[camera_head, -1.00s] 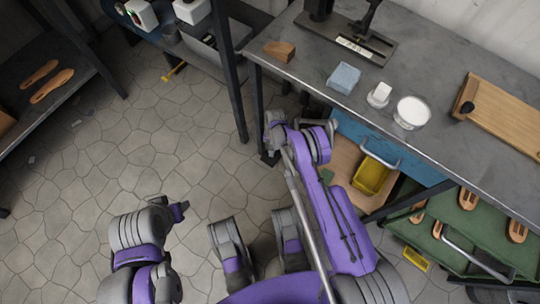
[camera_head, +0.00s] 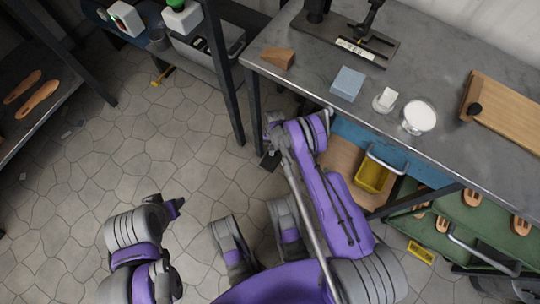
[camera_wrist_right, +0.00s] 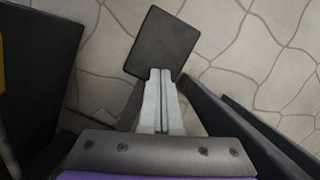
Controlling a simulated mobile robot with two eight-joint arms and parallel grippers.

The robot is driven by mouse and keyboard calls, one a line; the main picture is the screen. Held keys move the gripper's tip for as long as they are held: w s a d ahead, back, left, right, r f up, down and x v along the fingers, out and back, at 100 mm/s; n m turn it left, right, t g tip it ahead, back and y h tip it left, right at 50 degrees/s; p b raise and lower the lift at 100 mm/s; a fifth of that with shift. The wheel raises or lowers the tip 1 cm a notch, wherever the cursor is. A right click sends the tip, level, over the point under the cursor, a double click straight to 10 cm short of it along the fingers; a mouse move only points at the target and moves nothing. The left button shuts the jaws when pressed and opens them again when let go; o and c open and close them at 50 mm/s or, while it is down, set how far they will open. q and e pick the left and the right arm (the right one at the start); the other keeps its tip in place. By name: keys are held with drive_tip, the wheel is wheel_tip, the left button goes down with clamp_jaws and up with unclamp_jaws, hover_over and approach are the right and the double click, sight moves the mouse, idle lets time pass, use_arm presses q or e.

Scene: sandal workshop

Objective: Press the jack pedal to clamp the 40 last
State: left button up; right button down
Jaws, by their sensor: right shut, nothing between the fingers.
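The jack pedal is a dark flat plate (camera_wrist_right: 162,42) just above the floor, ahead of my right fingertips in the right wrist view. It also shows as a small dark pedal (camera_head: 270,160) below the bench's front corner in the head view. My right gripper (camera_wrist_right: 160,73) is shut and empty; its tips overlap the plate's near edge in the picture. I cannot tell whether they touch it. On the bench stands a dark jack fixture (camera_head: 345,38) with a white label on its base; its top is cut off. I cannot make out the 40 last. My left gripper (camera_head: 176,207) hangs low, its fingers unclear.
The metal bench (camera_head: 440,120) holds a wooden block (camera_head: 277,58), a blue block (camera_head: 348,83), a white dish (camera_head: 419,116) and a wooden board (camera_head: 505,110). Bench legs stand close to my right arm. A yellow bin (camera_head: 373,175) is underneath. The floor at left is open.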

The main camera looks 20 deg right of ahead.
drive_tip(key=shift+w+r, duration=0.1)
drive_tip(key=p+v, duration=0.2)
drive_tip(key=v, duration=0.5)
drive_tip(key=shift+r, duration=0.2)
idle(0.6)
